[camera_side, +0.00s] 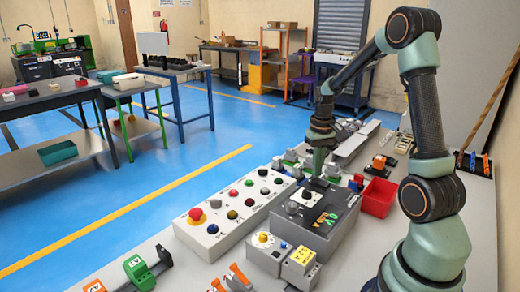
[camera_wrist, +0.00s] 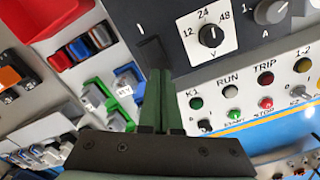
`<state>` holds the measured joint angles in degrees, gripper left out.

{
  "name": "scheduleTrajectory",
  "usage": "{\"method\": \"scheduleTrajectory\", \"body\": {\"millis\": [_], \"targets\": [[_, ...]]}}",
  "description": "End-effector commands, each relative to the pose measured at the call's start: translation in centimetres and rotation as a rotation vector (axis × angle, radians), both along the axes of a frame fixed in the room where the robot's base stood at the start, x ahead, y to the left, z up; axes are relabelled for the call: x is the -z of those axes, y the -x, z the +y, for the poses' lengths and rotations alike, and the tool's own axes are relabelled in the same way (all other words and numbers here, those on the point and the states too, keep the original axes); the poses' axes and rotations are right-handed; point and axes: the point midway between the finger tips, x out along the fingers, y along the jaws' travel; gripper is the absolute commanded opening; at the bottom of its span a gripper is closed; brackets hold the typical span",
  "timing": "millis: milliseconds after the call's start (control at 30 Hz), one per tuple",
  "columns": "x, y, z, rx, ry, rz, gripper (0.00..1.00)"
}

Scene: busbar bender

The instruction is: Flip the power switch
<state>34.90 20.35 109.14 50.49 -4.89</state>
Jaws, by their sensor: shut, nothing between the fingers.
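My gripper (camera_side: 318,172) points down over the far end of the grey power box (camera_side: 345,232) in the side view. In the wrist view its two green fingers (camera_wrist: 158,80) are shut together with nothing between them. A dark block (camera_wrist: 152,54) shows at the fingertips, by the edge of the grey box. I cannot tell whether it is the power switch or whether the fingers touch it. The box face carries a black voltage knob (camera_wrist: 210,36) marked 12, 24, 48 and a grey knob (camera_wrist: 270,11) marked A. No switch is clearly readable as the power switch.
A white button panel (camera_side: 213,238) with a red mushroom button stands left of the box. A red bin (camera_side: 379,197) stands to its right. Small grey and yellow boxes (camera_side: 300,268) stand in front. Several clip-like parts lie on the bench behind.

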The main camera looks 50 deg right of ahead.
Motion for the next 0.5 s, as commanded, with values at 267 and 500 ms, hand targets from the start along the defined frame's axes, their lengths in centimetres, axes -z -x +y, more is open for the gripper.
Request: {"method": "scheduleTrajectory", "body": {"millis": [267,500], "targets": [[0.41,0.02,0.01,0.0,-0.001,0.001,0.0],[0.75,0.03,0.02,0.0,-0.001,0.002,0.0]]}}
